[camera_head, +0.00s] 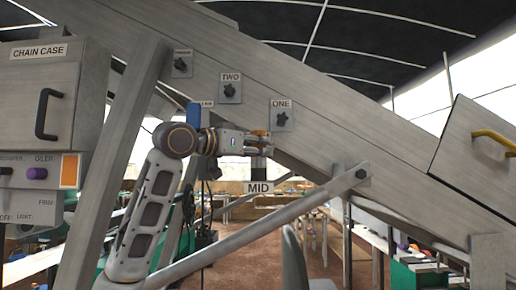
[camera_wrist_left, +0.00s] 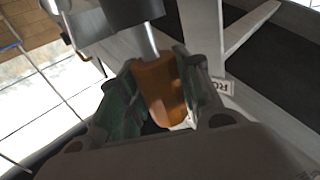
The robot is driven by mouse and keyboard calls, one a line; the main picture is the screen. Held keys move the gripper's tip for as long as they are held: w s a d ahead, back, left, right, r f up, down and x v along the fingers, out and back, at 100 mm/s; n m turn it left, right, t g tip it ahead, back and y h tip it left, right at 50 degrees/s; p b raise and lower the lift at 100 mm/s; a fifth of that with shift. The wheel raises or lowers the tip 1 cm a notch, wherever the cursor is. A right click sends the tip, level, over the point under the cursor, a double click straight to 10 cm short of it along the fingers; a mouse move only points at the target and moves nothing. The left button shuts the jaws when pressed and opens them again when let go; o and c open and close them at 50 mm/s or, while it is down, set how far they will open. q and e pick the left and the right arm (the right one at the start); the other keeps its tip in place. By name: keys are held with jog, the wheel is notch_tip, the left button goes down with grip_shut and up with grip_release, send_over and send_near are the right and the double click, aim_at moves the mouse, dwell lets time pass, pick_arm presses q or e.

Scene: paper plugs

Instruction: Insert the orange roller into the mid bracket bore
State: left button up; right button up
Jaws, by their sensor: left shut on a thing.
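My left gripper (camera_head: 262,140) reaches in from the left in the head view, in front of the sloping grey beam. It is shut on the orange roller (camera_wrist_left: 158,88), which stands between the two greenish finger pads in the left wrist view. A little orange also shows at the fingertips in the head view. A grey metal shaft (camera_wrist_left: 149,42) meets the roller's top end. The MID label (camera_head: 258,188) hangs just below the gripper, with a dark bracket part (camera_head: 258,164) above it. The bore is hidden, so I cannot tell whether the roller is in it.
The ONE (camera_head: 281,116) and TWO (camera_head: 230,90) plates with black knobs are on the beam above the gripper. A diagonal grey brace (camera_head: 290,215) runs below. The chain case (camera_head: 40,95) is at left; a box with a yellow handle (camera_head: 492,138) is at right.

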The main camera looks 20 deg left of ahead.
pick_arm(q)
jog(key=shift+f+b, duration=0.75)
jog(key=shift+f, duration=0.5)
dwell(0.6)
jog(key=o, duration=1.1)
jog(key=shift+o, duration=0.2)
jog(key=shift+s+a, duration=0.1)
jog(key=v, duration=1.1)
jog(key=shift+s+a, duration=0.15)
jog(key=shift+s, duration=0.2)
jog(key=v, duration=1.2)
